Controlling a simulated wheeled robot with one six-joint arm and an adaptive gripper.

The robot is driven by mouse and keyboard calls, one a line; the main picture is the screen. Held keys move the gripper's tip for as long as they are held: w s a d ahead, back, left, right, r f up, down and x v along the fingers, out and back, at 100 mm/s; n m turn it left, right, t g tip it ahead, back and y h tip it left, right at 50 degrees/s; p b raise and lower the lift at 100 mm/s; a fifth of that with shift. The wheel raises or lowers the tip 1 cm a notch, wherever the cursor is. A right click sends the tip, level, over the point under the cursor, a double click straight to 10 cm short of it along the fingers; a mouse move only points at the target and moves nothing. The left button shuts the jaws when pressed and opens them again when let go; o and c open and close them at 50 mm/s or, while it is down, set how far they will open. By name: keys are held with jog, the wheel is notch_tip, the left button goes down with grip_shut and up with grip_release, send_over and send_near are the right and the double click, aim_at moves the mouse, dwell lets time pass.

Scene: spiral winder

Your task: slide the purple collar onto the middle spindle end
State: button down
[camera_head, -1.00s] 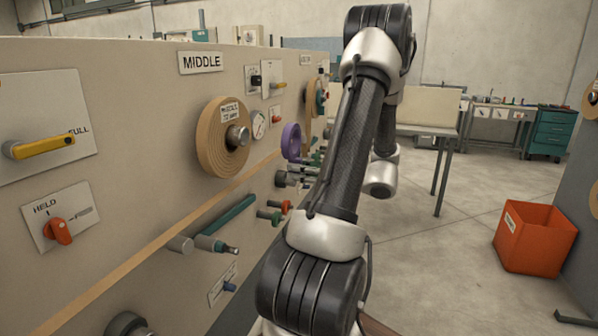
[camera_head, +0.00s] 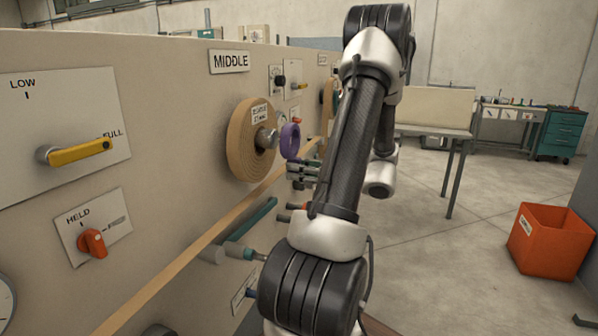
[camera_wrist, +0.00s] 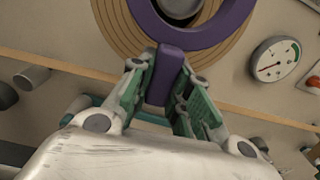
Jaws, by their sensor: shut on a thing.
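The purple collar (camera_head: 290,141) is a ring held upright in my gripper (camera_head: 303,171), just right of the middle spindle end (camera_head: 266,138). The spindle end is a grey metal stub at the centre of a tan wound roll (camera_head: 240,140) under the MIDDLE sign (camera_head: 230,61). The spindle end (camera_wrist: 182,6) shows through the ring's opening at the top edge. A gap shows between collar and spindle in the head view.
A dial gauge (camera_wrist: 275,60) sits right of the roll. A yellow lever (camera_head: 80,152) and an orange knob (camera_head: 93,242) are on the panel at left. Pegs and a teal bar (camera_head: 258,222) stick out below the roll. An orange bin (camera_head: 550,240) stands on open floor.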

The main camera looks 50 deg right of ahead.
aim_at(262, 166)
jog(key=shift+x, duration=3.8)
jog(key=shift+w+a+f, duration=0.1)
jog(key=shift+w+f, duration=0.05)
jog(key=shift+w, duration=0.1)
jog(key=c, duration=0.8)
grip_release()
jog(key=shift+o, duration=0.2)
jog(key=shift+s, duration=0.1)
jog(key=shift+v, duration=3.95)
